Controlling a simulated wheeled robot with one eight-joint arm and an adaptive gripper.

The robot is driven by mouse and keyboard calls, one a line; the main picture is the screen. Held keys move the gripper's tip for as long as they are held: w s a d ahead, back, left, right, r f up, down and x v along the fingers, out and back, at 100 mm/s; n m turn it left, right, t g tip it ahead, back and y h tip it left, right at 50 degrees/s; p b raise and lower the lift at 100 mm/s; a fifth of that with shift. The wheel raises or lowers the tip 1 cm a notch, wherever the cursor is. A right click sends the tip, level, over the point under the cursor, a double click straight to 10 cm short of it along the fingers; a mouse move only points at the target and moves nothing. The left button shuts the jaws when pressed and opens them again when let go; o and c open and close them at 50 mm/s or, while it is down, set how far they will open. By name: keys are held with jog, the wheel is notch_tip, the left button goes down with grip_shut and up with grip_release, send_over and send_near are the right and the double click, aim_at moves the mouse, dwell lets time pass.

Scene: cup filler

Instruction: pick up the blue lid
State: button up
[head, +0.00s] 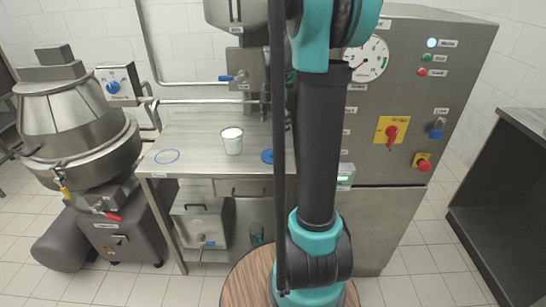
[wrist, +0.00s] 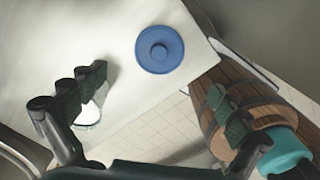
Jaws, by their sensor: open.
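The blue lid (wrist: 159,49) is a round disc with a small central knob. It lies flat on the steel table near its edge. In the head view the lid (head: 267,156) is partly hidden behind my arm. My gripper (wrist: 160,105) is open and empty, with its two fingers wide apart and the lid lying beyond them in the wrist view. The lid is not touched by either finger. In the head view my gripper is mostly hidden behind my own arm.
A white-filled cup (head: 232,141) stands on the steel table (head: 190,135) left of the lid; the left finger partly covers the cup in the wrist view (wrist: 88,114). A blue ring (head: 167,156) lies farther left. A control cabinet (head: 400,120) stands on the right.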

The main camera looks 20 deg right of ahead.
aim_at(274, 152)
notch_tip(274, 152, down, 11)
jog(key=shift+f, duration=0.1)
dwell(0.5)
jog(key=c, duration=1.1)
jog(key=shift+c, duration=0.3)
